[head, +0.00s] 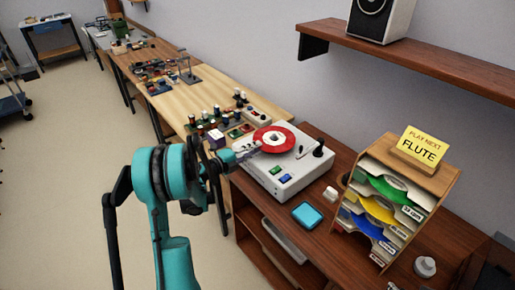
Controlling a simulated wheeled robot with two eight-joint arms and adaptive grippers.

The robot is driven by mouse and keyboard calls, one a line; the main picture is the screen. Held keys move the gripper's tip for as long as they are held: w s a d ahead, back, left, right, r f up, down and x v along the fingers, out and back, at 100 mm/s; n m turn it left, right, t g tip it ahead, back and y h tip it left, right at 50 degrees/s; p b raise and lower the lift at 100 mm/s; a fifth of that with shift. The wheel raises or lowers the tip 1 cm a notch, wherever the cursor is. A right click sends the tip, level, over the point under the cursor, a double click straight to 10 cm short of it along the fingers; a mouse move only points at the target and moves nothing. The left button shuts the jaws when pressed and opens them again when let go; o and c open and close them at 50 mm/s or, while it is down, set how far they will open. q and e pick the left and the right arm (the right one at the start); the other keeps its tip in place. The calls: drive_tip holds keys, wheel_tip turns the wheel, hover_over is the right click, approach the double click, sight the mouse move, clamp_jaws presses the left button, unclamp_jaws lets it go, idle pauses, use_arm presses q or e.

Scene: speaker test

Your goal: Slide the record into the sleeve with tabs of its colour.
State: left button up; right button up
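A red record (284,132) with a pale centre lies on the white turntable (290,181). My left gripper (246,149) is at the left edge of the record. Its fingers are small and partly hidden by my wrist, so I cannot tell whether they grip the record. My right gripper is out of view.
A yellow card (422,146) reading FLUTE stands on the rack. A blue square pad (306,215) lies before the turntable. A shelf (420,60) with a speaker (380,18) overhangs the right side. Workbenches with small parts stretch away behind.

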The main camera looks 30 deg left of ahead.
use_arm(q)
drive_tip(key=shift+w+d, duration=0.2)
drive_tip(key=shift+w, duration=0.35)
drive_tip(key=shift+c, duration=0.5)
clamp_jaws()
drive_tip(key=shift+r, duration=0.15)
drive_tip(key=shift+r+p, duration=0.6)
drive_tip(key=shift+r, duration=0.85)
drive_tip(key=shift+s, duration=0.1)
